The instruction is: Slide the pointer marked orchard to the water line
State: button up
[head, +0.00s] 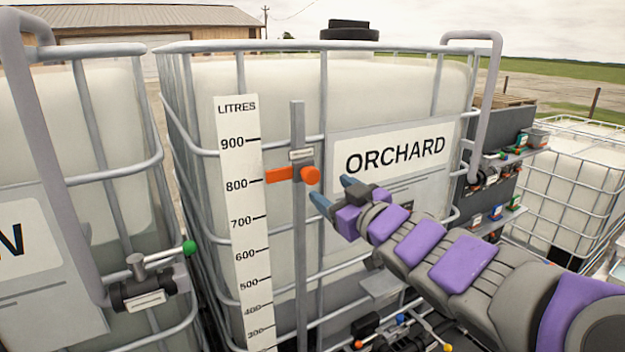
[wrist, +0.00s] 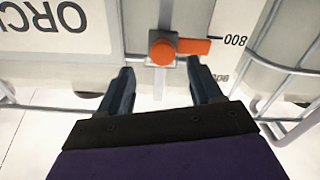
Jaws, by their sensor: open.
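The orange pointer (head: 280,175) sits on a grey vertical rail (head: 298,240) in front of the tank marked ORCHARD (head: 395,155). Its tip points left at the white litres scale (head: 238,215), close to the 800 mark. Its round orange knob (head: 310,175) faces me and also shows in the wrist view (wrist: 162,52). My gripper (head: 335,191) is open and empty, just right of and slightly below the knob in the head view. In the wrist view my gripper (wrist: 160,72) has its fingertips either side of the knob, apart from it. I cannot clearly make out the water line.
Cage bars (head: 240,75) surround the tank. A neighbouring tank (head: 65,150) stands left, with a green-tipped valve handle (head: 189,247). A dark rack with small items (head: 495,180) and another caged tank (head: 575,180) stand right. Coloured valve handles lie below my arm.

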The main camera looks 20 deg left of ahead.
aim_at(313, 179)
jog(key=x, duration=0.7)
jog(key=shift+s+a, duration=0.1)
jog(key=shift+a, duration=0.65)
jog(key=shift+w+d, duration=0.3)
jog(key=shift+d, duration=0.3)
jog(key=shift+s, duration=0.15)
jog(key=shift+c, duration=1.4)
jog(key=shift+a, duration=0.3)
jog(key=c, duration=0.5)
grip_shut()
